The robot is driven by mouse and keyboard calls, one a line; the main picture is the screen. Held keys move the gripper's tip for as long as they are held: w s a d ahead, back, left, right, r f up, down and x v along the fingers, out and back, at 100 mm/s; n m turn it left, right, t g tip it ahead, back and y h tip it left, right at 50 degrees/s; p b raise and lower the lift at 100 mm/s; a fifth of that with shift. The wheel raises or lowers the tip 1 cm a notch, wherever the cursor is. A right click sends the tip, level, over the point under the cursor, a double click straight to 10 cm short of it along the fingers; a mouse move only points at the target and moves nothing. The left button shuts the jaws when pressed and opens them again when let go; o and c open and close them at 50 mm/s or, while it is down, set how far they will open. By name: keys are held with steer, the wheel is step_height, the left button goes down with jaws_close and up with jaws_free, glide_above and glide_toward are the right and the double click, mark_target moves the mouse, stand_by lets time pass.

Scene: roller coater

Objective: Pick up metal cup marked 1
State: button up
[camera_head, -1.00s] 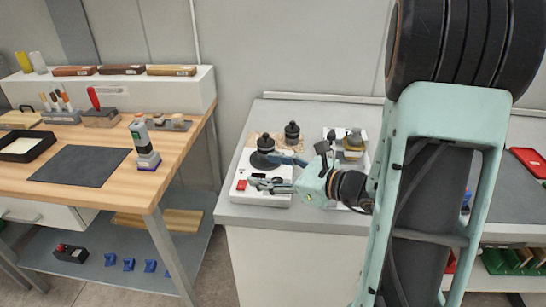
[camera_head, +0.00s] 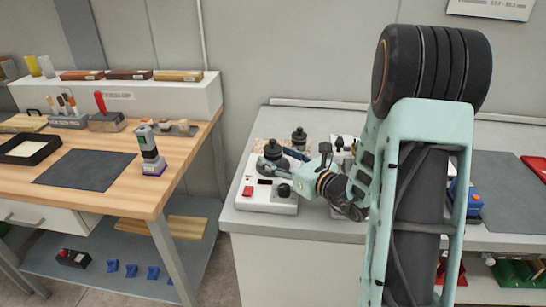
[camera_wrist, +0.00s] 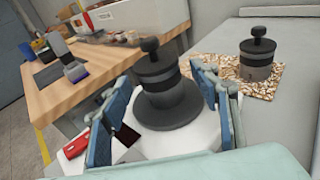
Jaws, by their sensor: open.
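A dark cylindrical cup with a lighter band and a knobbed top (camera_wrist: 160,75) stands upright on a round dark plate on a white device. It also shows in the head view (camera_head: 272,150). My gripper (camera_wrist: 168,88) is open, its blue-padded fingers on either side of this cup; I cannot tell whether they touch it. My gripper also shows in the head view (camera_head: 283,166). A second similar dark cup (camera_wrist: 258,60) stands on a speckled brown mat (camera_wrist: 225,75) to the right. No number is readable on either cup.
The white device (camera_head: 263,199) has a red switch and a black knob (camera_head: 284,190). More cups (camera_head: 346,145), partly hidden by my arm, stand to the right. A wooden workbench (camera_head: 125,197) is left, beyond a gap. The grey bench top (camera_head: 240,222) is clear in front.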

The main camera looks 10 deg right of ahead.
steer(key=shift+x, duration=1.2)
steer(key=c, duration=1.4)
